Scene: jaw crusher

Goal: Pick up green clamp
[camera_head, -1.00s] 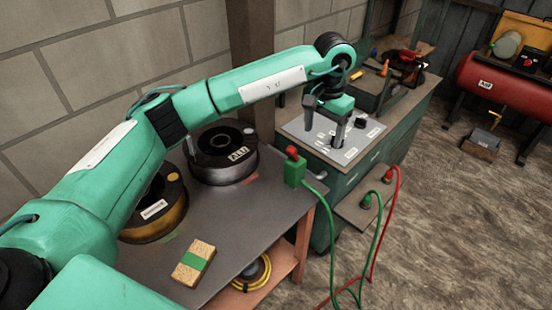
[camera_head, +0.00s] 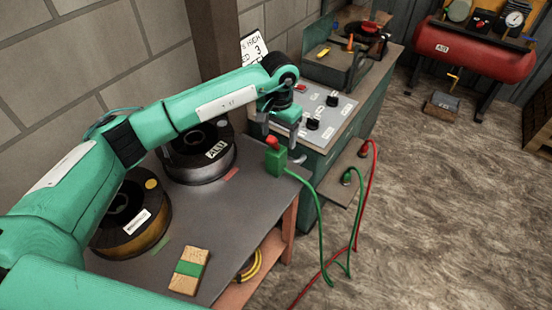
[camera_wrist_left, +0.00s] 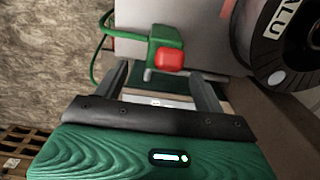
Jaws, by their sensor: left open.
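The green clamp (camera_head: 275,162) is a green block with a red top. It stands on the grey table (camera_head: 220,220) at its right edge, with a green cable running down from it. In the left wrist view the clamp (camera_wrist_left: 165,45) shows just beyond the fingertips, roughly between them. My left gripper (camera_head: 280,138) is open and empty, just above and behind the clamp. In the left wrist view its two fingers (camera_wrist_left: 162,84) are spread apart. I cannot tell whether they touch the clamp. My right gripper is out of view.
Two wire spools, one silver (camera_head: 200,160) and one brown (camera_head: 130,222), stand left of the clamp. A sponge-like block (camera_head: 189,271) lies in front. A control panel (camera_head: 318,108) stands behind. Red (camera_head: 366,200) and green cables hang down to the floor.

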